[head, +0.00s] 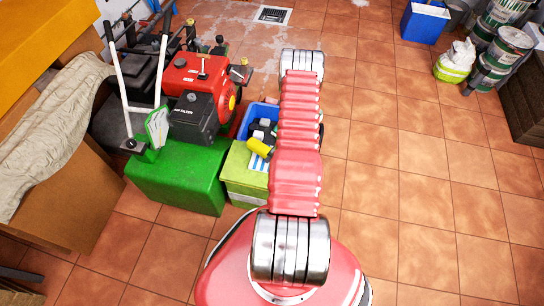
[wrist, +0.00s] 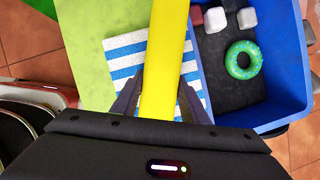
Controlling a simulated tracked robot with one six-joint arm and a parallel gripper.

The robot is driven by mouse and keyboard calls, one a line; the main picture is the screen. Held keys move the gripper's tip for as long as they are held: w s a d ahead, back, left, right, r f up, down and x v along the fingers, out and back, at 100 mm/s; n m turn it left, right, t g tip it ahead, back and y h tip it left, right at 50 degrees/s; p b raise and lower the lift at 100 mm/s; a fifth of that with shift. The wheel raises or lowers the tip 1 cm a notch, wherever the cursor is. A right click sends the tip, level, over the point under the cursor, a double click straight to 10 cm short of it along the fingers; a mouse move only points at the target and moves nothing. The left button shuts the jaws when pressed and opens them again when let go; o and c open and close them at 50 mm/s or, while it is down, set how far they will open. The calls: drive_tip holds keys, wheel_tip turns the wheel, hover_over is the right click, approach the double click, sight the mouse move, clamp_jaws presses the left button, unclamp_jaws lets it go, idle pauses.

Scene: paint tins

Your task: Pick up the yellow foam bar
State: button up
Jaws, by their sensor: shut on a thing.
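The yellow foam bar (wrist: 166,50) runs lengthwise through the wrist view, between the two dark fingers of my gripper (wrist: 160,90). The gripper is shut on it. In the wrist view it passes over a blue-and-white striped cloth (wrist: 124,62) on a lime green surface (wrist: 90,35). The yellow bar (head: 260,147) also shows in the head view, above the lime green box (head: 243,178), partly hidden by my arm. My gripper is hidden behind the arm there. I cannot tell whether the bar touches the cloth.
A blue bin (wrist: 287,60) stands beside the lime box, holding a green ring with specks (wrist: 242,60) and several small blocks. A red engine machine (head: 195,80) and a green block (head: 180,175) stand to the left. Tiled floor on the right is clear; paint tins (head: 500,55) stand far right.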

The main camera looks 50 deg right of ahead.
drive_tip(key=shift+r, duration=0.1)
drive_tip(key=shift+r, duration=4.9)
drive_tip(key=shift+w, duration=0.1)
